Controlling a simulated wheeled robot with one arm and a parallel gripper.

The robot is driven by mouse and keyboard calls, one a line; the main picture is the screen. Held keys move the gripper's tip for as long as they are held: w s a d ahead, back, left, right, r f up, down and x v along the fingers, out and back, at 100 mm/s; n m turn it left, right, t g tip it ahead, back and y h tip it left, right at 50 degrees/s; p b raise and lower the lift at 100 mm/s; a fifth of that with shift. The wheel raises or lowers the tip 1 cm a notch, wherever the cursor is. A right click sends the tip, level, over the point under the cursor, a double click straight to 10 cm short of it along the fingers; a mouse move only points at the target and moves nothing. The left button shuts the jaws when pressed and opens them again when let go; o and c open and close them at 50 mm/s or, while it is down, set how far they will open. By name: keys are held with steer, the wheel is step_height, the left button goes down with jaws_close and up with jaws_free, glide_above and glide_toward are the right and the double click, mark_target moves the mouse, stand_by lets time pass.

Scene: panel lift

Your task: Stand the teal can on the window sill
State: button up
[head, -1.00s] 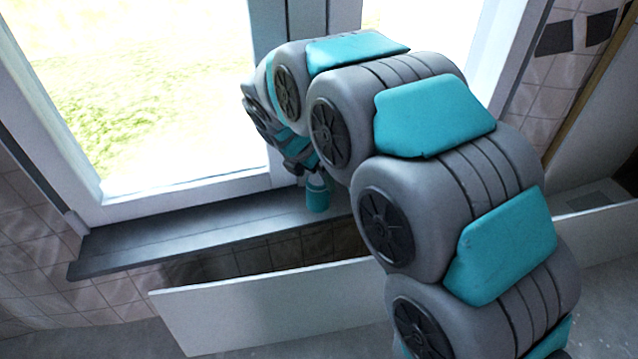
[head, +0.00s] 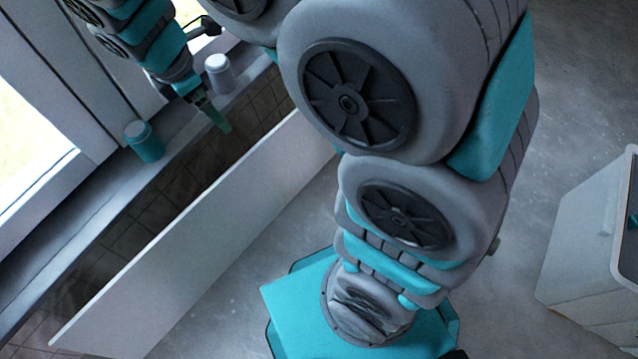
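The teal can (head: 145,142) stands upright on the dark window sill (head: 92,192), close to the window frame. My gripper (head: 212,115) is to the right of the can, with a clear gap between them. It points down over the sill's front edge. Its fingers show as one dark green shape, so I cannot tell whether they are open or shut. Nothing shows held at the visible tip.
A pale grey can with a white lid (head: 218,74) stands on the sill just beyond my gripper. A long white panel (head: 190,228) stands in front of the sill. A white box-like unit (head: 592,250) is at the right. Grey floor (head: 235,300) lies between.

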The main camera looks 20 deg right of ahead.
steer(key=s+d+m+g+y, duration=0.1)
steer(key=s+d+m, duration=0.6)
steer(key=s+m, duration=0.3)
steer(key=s+d+f+m+g+y, duration=0.1)
steer(key=s+d+m+g, duration=0.1)
steer(key=s+d+m, duration=0.5)
steer(key=s+m, duration=0.3)
steer(key=s, duration=0.4)
steer(key=shift+s+f, duration=0.25)
steer(key=shift+s, duration=0.1)
step_height(320, 180, up, 5)
steer(key=p, duration=0.4)
steer(key=shift+f+p, duration=0.2)
steer(key=shift+p, duration=0.1)
